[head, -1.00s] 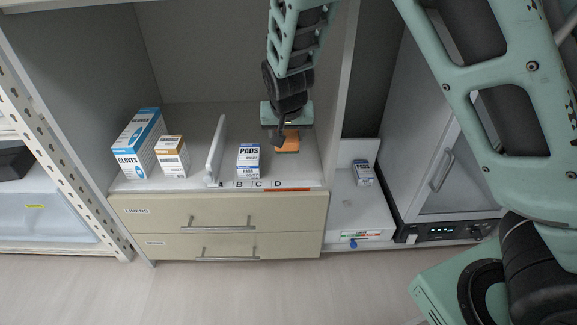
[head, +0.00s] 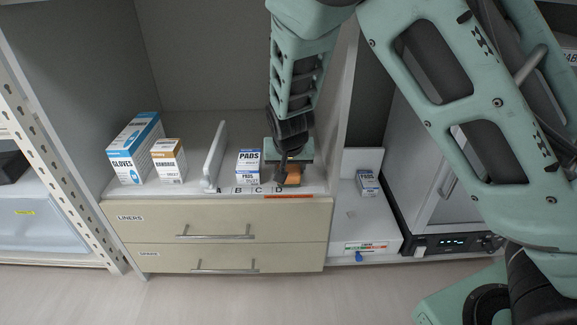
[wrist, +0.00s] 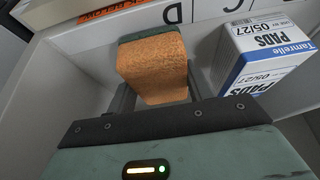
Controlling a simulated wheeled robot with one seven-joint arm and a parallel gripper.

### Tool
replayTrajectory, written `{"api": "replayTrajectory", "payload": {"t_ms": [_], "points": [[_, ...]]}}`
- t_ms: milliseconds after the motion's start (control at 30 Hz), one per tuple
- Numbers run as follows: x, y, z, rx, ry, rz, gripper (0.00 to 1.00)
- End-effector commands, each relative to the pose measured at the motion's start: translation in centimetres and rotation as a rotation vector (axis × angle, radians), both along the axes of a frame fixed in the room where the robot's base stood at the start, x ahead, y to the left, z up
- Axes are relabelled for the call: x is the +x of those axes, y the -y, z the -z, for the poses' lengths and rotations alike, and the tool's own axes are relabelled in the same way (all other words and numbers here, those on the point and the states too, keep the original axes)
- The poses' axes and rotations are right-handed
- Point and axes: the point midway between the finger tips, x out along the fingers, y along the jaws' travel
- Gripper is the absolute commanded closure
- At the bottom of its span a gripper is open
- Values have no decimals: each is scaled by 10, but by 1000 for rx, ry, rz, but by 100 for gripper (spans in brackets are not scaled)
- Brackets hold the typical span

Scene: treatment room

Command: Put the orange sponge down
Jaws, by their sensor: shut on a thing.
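The orange sponge (head: 292,178) is in my gripper (head: 289,172) above the shelf, by the letter D at the front edge. In the wrist view the sponge (wrist: 155,68) sits between the two fingers, with a dark green layer along its far side. My gripper (wrist: 150,96) is shut on it. Whether the sponge touches the shelf surface (head: 232,188) I cannot tell.
A pads box (head: 248,167) stands just left of my gripper; it also shows in the wrist view (wrist: 262,55). A white divider (head: 214,158), a bandage box (head: 168,161) and a gloves box (head: 134,148) stand farther left. The cabinet's side wall is close on the right.

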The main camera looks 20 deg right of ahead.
Motion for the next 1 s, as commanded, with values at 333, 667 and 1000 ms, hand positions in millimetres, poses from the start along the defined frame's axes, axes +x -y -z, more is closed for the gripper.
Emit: {"api": "replayTrajectory", "payload": {"t_ms": [333,667,1000], "points": [[0,0,4,0,0,0,27],[-3,-2,-15,1,0,0,27],[-31,-11,-82,1,1,-3,27]]}}
